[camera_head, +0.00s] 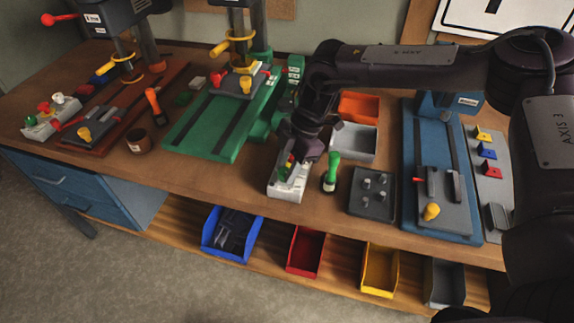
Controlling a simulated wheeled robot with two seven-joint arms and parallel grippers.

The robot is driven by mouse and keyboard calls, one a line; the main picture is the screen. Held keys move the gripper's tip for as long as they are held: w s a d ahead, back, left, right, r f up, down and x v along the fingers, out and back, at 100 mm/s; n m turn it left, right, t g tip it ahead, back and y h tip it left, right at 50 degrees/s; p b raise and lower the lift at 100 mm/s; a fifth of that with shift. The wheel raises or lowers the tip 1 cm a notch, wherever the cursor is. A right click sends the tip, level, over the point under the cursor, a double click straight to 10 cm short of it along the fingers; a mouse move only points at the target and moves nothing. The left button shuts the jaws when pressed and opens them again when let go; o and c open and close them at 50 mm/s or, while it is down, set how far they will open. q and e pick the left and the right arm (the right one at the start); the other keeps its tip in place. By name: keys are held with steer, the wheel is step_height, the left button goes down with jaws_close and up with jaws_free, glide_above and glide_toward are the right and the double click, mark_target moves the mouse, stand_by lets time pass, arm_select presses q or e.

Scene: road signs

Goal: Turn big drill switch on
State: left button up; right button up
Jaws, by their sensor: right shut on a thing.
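A white switch box (288,188) stands on the bench, right of the green drill base (208,132). Small red and green parts show on its top. My right gripper (291,160) reaches down onto the box from above, its fingers shut on the switch at the top. The arm and fingers hide most of that switch, so its position cannot be told. My left gripper is not in view.
A green-handled tool (331,172) stands close to the right of the box, near a dark tray with pegs (372,193). Orange (358,106) and grey (354,141) bins stand behind. A blue drill base (440,215) is at right. Another white switch box (50,119) is far left.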

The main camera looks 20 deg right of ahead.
steer(key=shift+a+r+n+g+p, duration=0.15)
steer(key=shift+n+g+p, duration=0.2)
steer(key=shift+n, duration=0.45)
steer(key=shift+w+n+g+p, duration=0.15)
steer(key=shift+n+g+p, duration=0.3)
steer(key=shift+n, duration=0.75)
steer(key=n+g+h, duration=0.1)
steer(key=n, duration=0.2)
steer(key=shift+w+a+n+p, duration=0.1)
steer(key=shift+n+p, duration=0.2)
steer(key=shift+p, duration=0.05)
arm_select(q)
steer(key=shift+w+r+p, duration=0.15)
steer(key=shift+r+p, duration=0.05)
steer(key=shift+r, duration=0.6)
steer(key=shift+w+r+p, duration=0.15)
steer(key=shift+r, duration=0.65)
arm_select(e)
steer(key=shift+n+g+h, duration=0.4)
steer(key=shift+n+h, duration=0.5)
steer(key=shift+n, duration=1.1)
steer(key=o, duration=0.9)
steer(key=shift+o, duration=0.2)
